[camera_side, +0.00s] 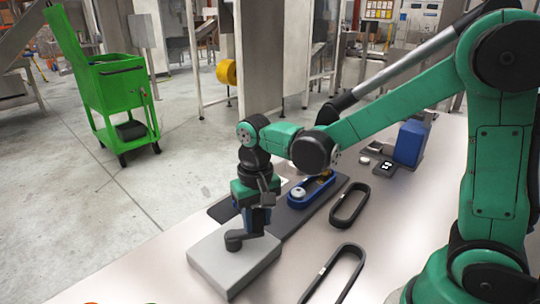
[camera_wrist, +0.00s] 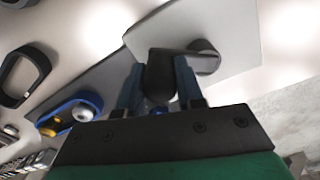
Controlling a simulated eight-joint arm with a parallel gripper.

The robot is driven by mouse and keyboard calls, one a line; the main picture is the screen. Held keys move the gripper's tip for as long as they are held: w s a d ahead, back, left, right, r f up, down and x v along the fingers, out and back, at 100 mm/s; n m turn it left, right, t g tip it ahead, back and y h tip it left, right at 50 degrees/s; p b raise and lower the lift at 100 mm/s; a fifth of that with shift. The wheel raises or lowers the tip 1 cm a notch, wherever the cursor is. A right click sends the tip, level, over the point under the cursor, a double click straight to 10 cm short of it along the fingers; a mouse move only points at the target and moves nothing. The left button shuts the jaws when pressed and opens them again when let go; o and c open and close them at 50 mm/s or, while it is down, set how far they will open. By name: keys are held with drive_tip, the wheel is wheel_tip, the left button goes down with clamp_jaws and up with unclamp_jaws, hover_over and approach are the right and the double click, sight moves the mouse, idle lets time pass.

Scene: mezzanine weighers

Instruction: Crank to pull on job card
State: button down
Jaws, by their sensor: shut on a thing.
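A dark crank (camera_side: 235,241) sits on top of a pale grey block (camera_side: 215,268) at the near edge of the dark mat. In the wrist view the crank's round hub (camera_wrist: 207,62) joins by a short arm to an upright dark grip (camera_wrist: 160,72). My gripper (camera_side: 258,222) points down over the block, with its blue fingers shut on that grip. The block also shows in the wrist view (camera_wrist: 232,28). A small black card-like piece with white marks (camera_side: 385,168) lies near the blue box; I cannot tell whether it is the job card.
A blue oblong tray (camera_side: 312,198) holding a white disc (camera_side: 298,192) and a yellow piece stands on the dark mat (camera_side: 290,222) behind the block. Black oblong rings (camera_side: 349,204) lie to the right. A blue box (camera_side: 411,143) stands farther back. The bench front is mostly clear.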

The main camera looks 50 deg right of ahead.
drive_tip(key=shift+s+a+m, duration=0.3)
drive_tip(key=shift+m, duration=0.65)
drive_tip(key=shift+s+a+m, duration=0.25)
drive_tip(key=shift+m, duration=0.7)
drive_tip(key=c, duration=0.6)
unclamp_jaws()
drive_tip(key=shift+o, duration=0.2)
drive_tip(key=shift+r, duration=0.1)
wheel_tip(320, 180, up, 6)
drive_tip(key=shift+f, duration=0.25)
